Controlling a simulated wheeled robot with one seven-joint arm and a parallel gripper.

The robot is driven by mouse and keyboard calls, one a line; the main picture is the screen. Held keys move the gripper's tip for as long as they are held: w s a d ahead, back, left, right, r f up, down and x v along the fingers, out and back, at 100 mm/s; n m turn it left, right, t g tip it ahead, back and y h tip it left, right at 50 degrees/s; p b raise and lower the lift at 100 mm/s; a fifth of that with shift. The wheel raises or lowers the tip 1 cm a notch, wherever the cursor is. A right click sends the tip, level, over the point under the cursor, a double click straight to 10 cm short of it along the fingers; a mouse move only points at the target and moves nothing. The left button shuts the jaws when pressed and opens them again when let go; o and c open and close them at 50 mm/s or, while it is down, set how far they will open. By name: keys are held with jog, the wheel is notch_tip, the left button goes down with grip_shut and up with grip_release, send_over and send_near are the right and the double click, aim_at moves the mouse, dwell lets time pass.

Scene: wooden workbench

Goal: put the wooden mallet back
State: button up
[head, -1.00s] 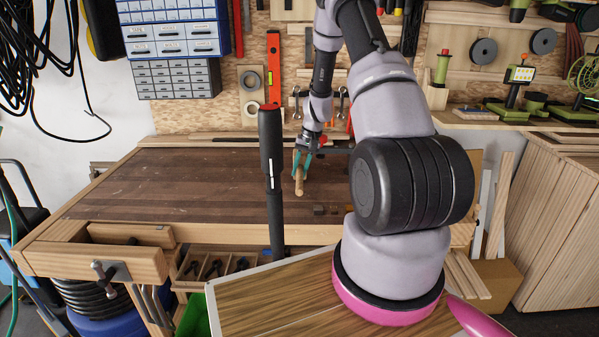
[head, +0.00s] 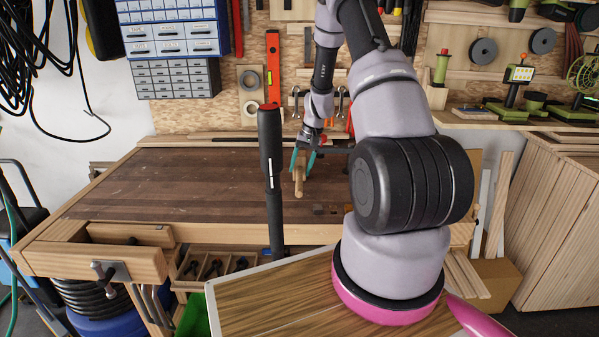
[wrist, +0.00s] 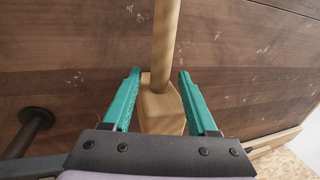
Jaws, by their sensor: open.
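The light wooden mallet (head: 299,182) is at the back middle of the workbench (head: 180,185). In the wrist view its blocky head (wrist: 160,108) sits between my two teal fingers, and its round handle (wrist: 166,40) runs away toward the top edge. My gripper (head: 304,161) is open around the mallet head, which also shows in the wrist view between the fingertips (wrist: 160,76). The gaps at the sides look narrow. I cannot tell whether the mallet rests fully on the bench.
The bench's left half is clear. An OSB tool wall with a red level (head: 274,70) and wrenches stands behind. A vise (head: 110,270) is at the front left.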

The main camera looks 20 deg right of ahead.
jog(key=w+v, duration=0.1)
jog(key=v, duration=0.9)
jog(key=s+a+r+t, duration=0.1)
jog(key=s+a+r, duration=0.25)
jog(key=r, duration=0.35)
jog(key=s+a+r+t, duration=0.1)
jog(key=s+a+r, duration=0.1)
jog(key=s+r, duration=0.35)
jog(key=s+a+r+t, duration=0.1)
jog(key=s+a+r, duration=0.1)
jog(key=r, duration=0.6)
jog(key=s+a+r+t, duration=0.1)
jog(key=s+a+r, duration=0.2)
jog(key=s, duration=0.6)
jog(key=s+a+r+t, duration=0.2)
jog(key=s+r, duration=0.4)
jog(key=s, duration=0.4)
jog(key=shift+s+a+h, duration=0.15)
jog(key=shift+a+h, duration=0.25)
jog(key=shift+a, duration=0.2)
jog(key=shift+r, duration=0.1)
